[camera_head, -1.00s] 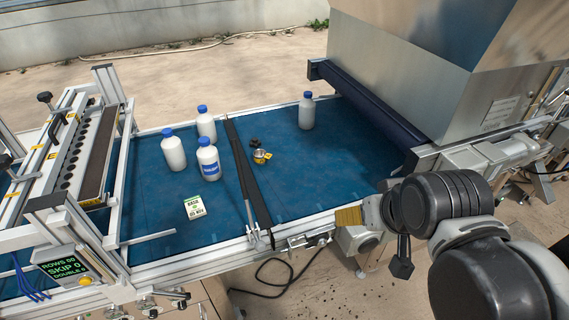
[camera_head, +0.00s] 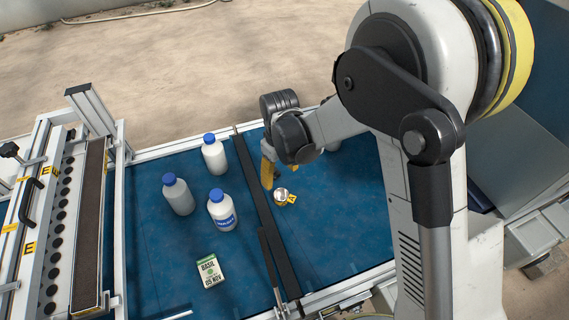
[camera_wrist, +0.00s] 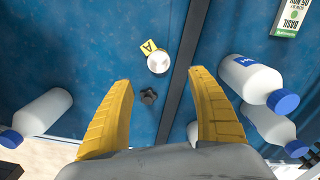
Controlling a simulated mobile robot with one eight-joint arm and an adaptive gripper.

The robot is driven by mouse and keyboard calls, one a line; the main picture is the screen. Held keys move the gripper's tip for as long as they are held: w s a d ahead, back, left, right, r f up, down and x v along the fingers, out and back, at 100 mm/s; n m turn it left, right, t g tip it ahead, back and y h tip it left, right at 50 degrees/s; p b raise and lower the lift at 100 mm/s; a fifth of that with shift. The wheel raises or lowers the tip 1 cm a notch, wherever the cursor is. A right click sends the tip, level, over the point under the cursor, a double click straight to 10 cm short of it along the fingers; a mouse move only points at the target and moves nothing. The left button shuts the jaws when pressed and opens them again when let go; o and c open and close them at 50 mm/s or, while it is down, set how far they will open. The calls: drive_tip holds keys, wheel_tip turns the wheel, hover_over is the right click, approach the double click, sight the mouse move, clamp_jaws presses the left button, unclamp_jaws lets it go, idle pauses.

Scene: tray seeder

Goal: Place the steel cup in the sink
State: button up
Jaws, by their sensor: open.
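The small steel cup (camera_head: 281,196) stands on the blue belt just right of a dark bar, with a yellow tag marked A beside it. It also shows in the wrist view (camera_wrist: 158,62), ahead of the fingertips. My gripper (camera_head: 267,172) hangs over the belt near the cup, on its far side. In the wrist view its two yellow fingers (camera_wrist: 161,80) are spread wide with nothing held between them. The cup is apart from both fingers. No sink can be made out in these frames.
White blue-capped bottles (camera_head: 178,195) stand left of the dark bar (camera_head: 262,215). Another bottle (camera_wrist: 42,112) stands on the cup's side. A basil seed packet (camera_head: 211,270) lies nearer. The seeder frame (camera_head: 70,230) is at left.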

drive_tip(key=b, duration=0.1)
approach(282, 195)
drive_tip(key=shift+s+a+f, duration=0.2)
drive_tip(key=shift+s+f, duration=0.15)
drive_tip(key=shift+s, duration=0.15)
drive_tip(key=shift+s+a+f, duration=0.25)
drive_tip(key=shift+s+f, duration=0.1)
drive_tip(key=shift+s, duration=0.1)
drive_tip(key=f, duration=0.1)
drive_tip(key=f+b, duration=0.1)
drive_tip(key=f, duration=0.3)
drive_tip(key=shift+d+f+b, duration=0.15)
drive_tip(key=shift+d+b, duration=0.25)
drive_tip(key=c, duration=1.4)
drive_tip(key=shift+r, duration=0.2)
